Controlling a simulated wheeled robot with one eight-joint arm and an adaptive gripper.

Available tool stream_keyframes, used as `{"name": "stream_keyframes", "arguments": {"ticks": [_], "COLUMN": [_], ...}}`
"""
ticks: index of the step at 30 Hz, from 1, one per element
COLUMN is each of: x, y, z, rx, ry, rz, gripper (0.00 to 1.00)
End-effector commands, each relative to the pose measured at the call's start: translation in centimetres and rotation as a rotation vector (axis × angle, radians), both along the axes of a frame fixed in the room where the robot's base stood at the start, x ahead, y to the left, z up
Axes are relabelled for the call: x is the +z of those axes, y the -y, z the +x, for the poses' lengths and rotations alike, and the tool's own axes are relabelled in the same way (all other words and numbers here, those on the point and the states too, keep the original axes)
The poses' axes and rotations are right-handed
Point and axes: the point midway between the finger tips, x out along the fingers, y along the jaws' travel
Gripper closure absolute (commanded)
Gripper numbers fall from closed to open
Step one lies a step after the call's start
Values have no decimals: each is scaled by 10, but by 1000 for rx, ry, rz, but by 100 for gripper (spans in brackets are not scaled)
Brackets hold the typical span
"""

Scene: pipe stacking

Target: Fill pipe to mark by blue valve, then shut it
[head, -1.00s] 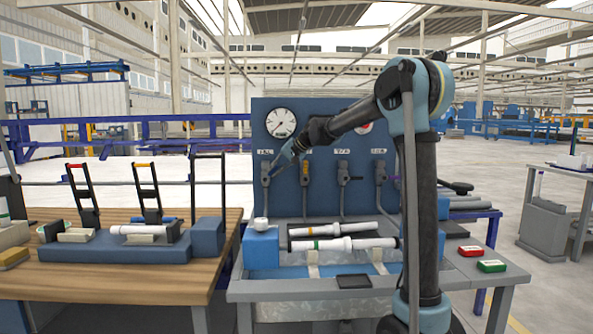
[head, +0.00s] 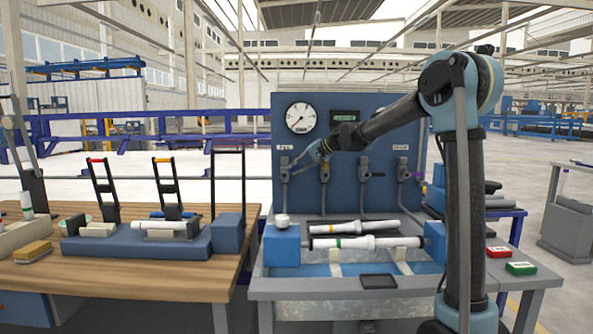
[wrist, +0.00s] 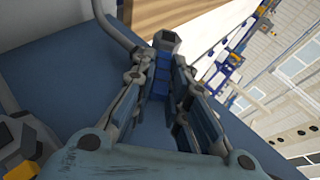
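The fill valve (head: 285,168) is at the left of the row of valves on the blue panel, under a "FILL" label. In the wrist view its blue handle (wrist: 161,76) lies between the two fingers of my gripper (wrist: 163,70). The fingers are close on both sides of it; whether they press on it is unclear. In the head view my gripper (head: 305,162) is at this valve, partly covering it. A white pipe with a green band (head: 368,243) lies across the trough between blue end blocks. No water level or fill mark can be made out.
A round gauge (head: 301,117) and a lit green display (head: 345,115) sit above the valves. A yellow valve (head: 324,170) is close to the right of my gripper. Red (head: 498,252) and green (head: 520,268) buttons are at the bench's right. A wooden table (head: 150,284) stands left.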

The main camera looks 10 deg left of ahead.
Motion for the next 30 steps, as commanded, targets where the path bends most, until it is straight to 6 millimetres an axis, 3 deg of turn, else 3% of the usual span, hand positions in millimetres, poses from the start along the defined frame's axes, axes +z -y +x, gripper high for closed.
{"name": "stream_keyframes", "arguments": {"ticks": [14, 20, 30], "x": [3, 16, 51], "y": [1, 21, 73], "z": [-2, -8, -19], "rx": [1, 1, 1], "ry": [-1, -3, -3], "rz": [1, 2, 1], "gripper": [68, 68, 68]}}
